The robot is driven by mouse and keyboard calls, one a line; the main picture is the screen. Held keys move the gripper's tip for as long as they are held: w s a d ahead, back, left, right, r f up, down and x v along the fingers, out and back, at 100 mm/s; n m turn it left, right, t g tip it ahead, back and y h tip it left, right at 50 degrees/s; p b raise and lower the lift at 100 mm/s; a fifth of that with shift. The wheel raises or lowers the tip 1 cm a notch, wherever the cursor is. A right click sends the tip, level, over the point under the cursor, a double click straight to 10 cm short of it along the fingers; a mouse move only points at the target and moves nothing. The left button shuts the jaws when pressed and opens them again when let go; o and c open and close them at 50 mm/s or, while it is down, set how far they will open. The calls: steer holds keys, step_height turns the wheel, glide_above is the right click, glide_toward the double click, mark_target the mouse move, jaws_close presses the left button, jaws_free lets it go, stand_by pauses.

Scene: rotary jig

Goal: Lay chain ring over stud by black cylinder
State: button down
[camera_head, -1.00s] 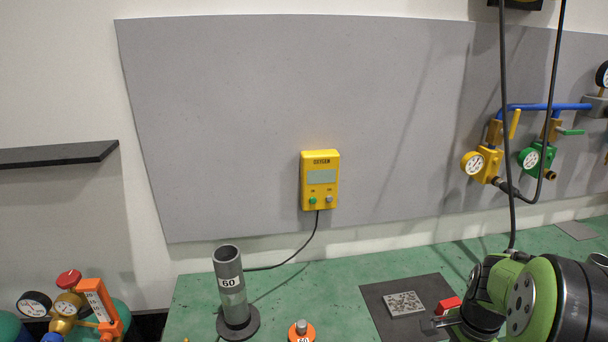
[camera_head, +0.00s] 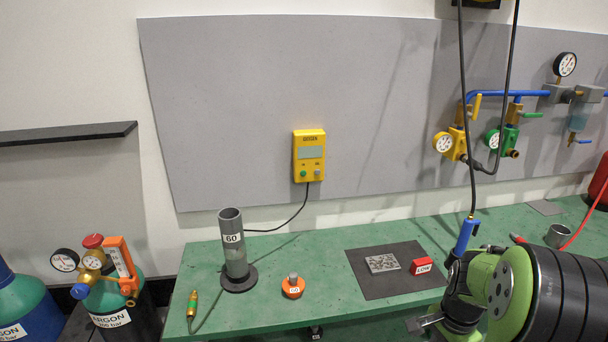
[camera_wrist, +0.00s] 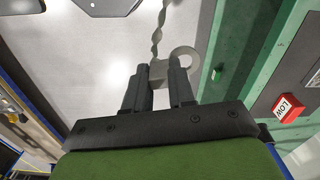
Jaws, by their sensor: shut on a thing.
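My gripper (camera_wrist: 160,88) is shut on a light metal ring (camera_wrist: 186,56) with a twisted chain (camera_wrist: 156,30) running from it in the wrist view. The ring sticks out beyond the dark fingers. In the head view my gripper (camera_head: 424,322) is at the lower right, by the bench's front edge; the ring cannot be made out there. A black cylinder (camera_head: 145,328) with a green shoulder and an ARGON label stands at the lower left, far to the left of my gripper. I cannot make out a stud by it.
A dark blue cylinder (camera_head: 42,325) stands left of the black one. The green bench (camera_head: 330,268) carries a grey tube (camera_head: 233,255), an orange-based knob (camera_head: 293,287), a dark mat (camera_head: 365,284) and a red LOW block (camera_head: 421,266). A black shelf (camera_head: 65,134) juts from the left wall.

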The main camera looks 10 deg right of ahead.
steer(key=w+a+f+n, duration=0.4)
steer(key=a+f+n, duration=0.3)
steer(key=a, duration=0.2)
steer(key=w+a+f+n, duration=0.5)
steer(key=a+f+n, duration=0.2)
steer(key=a+n, duration=0.1)
steer(key=shift+a+f+n, duration=0.3)
steer(key=shift+a, duration=0.45)
